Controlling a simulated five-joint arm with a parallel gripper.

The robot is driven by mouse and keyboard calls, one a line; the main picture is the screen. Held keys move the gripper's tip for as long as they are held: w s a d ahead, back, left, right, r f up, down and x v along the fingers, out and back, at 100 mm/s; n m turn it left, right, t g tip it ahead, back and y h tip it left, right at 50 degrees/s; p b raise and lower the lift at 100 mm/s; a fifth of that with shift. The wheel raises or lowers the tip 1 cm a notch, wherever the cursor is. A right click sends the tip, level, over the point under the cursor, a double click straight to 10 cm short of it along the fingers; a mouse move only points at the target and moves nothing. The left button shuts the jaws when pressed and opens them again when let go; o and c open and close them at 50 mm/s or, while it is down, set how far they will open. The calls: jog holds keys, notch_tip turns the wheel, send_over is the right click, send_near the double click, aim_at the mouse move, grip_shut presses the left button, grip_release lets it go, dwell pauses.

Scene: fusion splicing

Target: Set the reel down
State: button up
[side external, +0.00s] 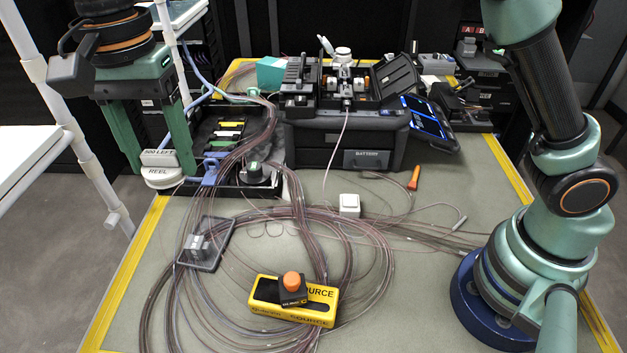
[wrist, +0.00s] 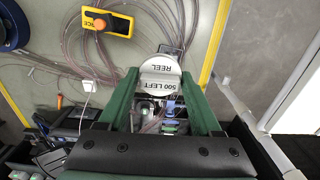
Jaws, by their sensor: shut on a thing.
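The reel (side external: 163,171) is a white round piece labelled "500 LEFT REEL". My gripper (side external: 160,158) is shut on it in the side external view, with the green fingers on either side of it. The reel is held up near the left edge of the table, just left of the black tray. In the wrist view the reel (wrist: 160,72) sits between the fingertips of my gripper (wrist: 163,76), its label upside down. Its underside and any gap to the surface below are hidden.
A black tray (side external: 262,192) with several coloured pieces stands right of the reel. The fusion splicer (side external: 300,140) is behind. Coiled fibre, a small dark plate with a grey block (side external: 195,246) and a yellow source box (side external: 262,308) lie in front. Bare mat shows at centre right.

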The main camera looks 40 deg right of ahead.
jog(key=w+d+r+m, duration=0.1)
jog(key=w+d+m, duration=0.2)
jog(key=d, duration=1.2)
jog(key=w+d+r+m, duration=0.1)
jog(key=w+d+m, duration=0.25)
jog(key=d, duration=1.25)
jog(key=m, duration=1.2)
send_over(481, 188)
notch_tip(481, 188, down, 7)
jog(key=shift+n, duration=0.25)
notch_tip(481, 188, down, 21)
jog(key=shift+d+r, duration=0.1)
jog(key=shift+r, duration=0.05)
